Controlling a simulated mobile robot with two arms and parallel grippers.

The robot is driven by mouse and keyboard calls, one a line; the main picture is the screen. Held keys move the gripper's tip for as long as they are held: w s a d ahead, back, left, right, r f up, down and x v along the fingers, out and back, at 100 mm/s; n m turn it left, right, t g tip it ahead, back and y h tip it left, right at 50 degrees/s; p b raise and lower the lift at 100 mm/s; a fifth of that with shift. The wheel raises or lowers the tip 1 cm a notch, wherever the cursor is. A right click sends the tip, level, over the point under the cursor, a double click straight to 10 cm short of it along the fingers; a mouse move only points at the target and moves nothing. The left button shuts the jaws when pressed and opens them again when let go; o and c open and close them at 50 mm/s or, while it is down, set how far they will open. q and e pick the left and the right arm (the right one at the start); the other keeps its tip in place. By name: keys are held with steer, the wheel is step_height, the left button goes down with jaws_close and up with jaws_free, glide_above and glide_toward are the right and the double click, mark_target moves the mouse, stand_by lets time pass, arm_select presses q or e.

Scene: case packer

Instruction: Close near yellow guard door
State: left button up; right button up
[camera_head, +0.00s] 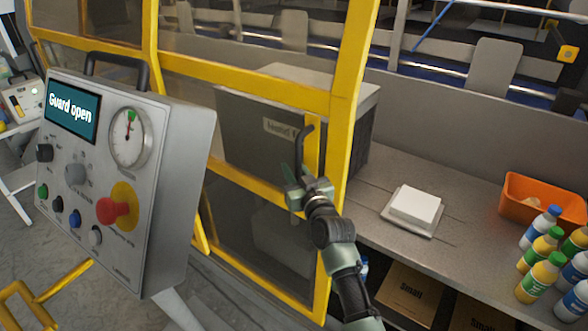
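The near guard door (343,150) has a yellow frame with clear panels and stands ajar in the middle of the view. A dark handle (307,138) sits on a yellow plate near its right edge. My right gripper (297,176) is at the lower end of this handle, its arm coming up from the bottom right. Its fingers overlap the handle and door frame, so I cannot tell whether they are shut on it. The control panel screen (72,112) reads "Guard open". My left gripper is not in view.
The grey control box (190,200) stands at the left front. Behind and right of the door, a grey counter (455,190) bears a white block on a small plate (414,208), an orange bin (535,198) and several bottles (541,277). Cardboard boxes (408,295) lie below.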

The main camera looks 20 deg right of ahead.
steer(key=shift+c, duration=0.4)
jaws_close()
stand_by(0.9)
